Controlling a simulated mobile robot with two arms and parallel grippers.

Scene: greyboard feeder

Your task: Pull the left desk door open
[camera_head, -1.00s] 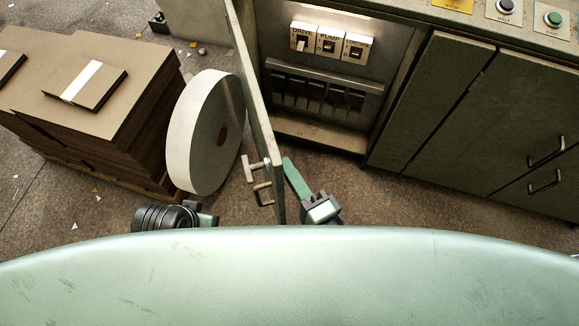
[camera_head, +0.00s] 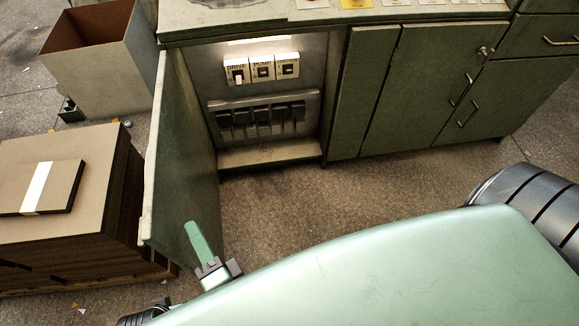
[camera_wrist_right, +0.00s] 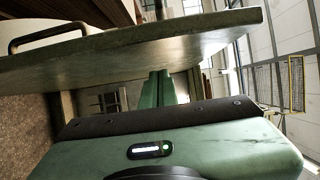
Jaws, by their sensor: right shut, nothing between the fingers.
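The left desk door (camera_head: 180,160) is a green panel standing wide open, swung out from the left side of the lit compartment. My right gripper (camera_head: 196,238) has its green fingers shut and empty, in front of the door's inner face near its lower free end. In the right wrist view the fingers (camera_wrist_right: 157,90) point at the door (camera_wrist_right: 190,45), whose edge crosses above them. A dark bar handle (camera_wrist_right: 45,35) shows on the door's other side. I cannot tell whether the fingers touch the door. My left gripper is not in view.
The open compartment (camera_head: 272,157) holds labelled switches (camera_head: 262,69) and a row of dark levers. Closed cabinet doors (camera_head: 425,90) stand to its right. A stack of brown boards (camera_head: 60,225) and an open box (camera_head: 105,60) stand left of the door. Floor before the cabinet is clear.

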